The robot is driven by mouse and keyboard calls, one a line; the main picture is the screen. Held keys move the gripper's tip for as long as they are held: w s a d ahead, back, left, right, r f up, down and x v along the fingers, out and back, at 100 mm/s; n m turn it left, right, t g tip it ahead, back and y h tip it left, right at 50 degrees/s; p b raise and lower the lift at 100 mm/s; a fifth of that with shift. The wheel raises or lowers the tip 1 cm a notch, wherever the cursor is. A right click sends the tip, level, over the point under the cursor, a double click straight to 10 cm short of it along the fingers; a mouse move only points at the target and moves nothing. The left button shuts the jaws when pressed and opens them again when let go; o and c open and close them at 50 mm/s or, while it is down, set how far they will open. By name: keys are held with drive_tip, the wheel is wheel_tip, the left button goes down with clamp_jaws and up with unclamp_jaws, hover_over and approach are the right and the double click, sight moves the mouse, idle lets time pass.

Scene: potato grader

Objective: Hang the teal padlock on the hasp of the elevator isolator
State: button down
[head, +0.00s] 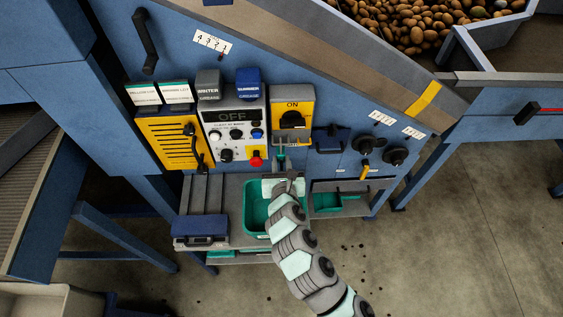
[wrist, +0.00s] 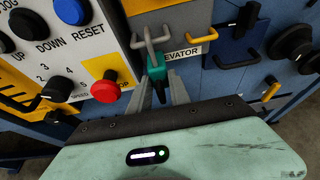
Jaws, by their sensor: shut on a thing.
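The teal padlock (wrist: 156,72) is upright between the fingers of my gripper (wrist: 166,92), which is shut on it. A grey loop (wrist: 152,42) rises just above the padlock body. I cannot tell where the padlock's shackle and the isolator's hasp separate, or whether they are linked. In the head view the padlock (head: 281,162) is a small teal patch at the tip of my gripper (head: 283,172), just below the isolator. The elevator isolator (head: 308,104) is yellow with a black knob under the word ON. Its label is partly covered in the wrist view.
A red stop button (wrist: 105,91) sits close left of my gripper. A yellow handle (wrist: 197,47) and a dark blue bracket (wrist: 236,52) are at the right. A teal bin (head: 250,222) stands below on a shelf, partly behind my arm.

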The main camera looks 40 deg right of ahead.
drive_tip(key=c, duration=1.1)
unclamp_jaws()
drive_tip(key=p+v, duration=0.2)
drive_tip(key=v, duration=0.8)
drive_tip(key=shift+s+a+r+p, duration=0.1)
drive_tip(key=shift+s+a+p, duration=0.2)
drive_tip(key=shift+p, duration=0.1)
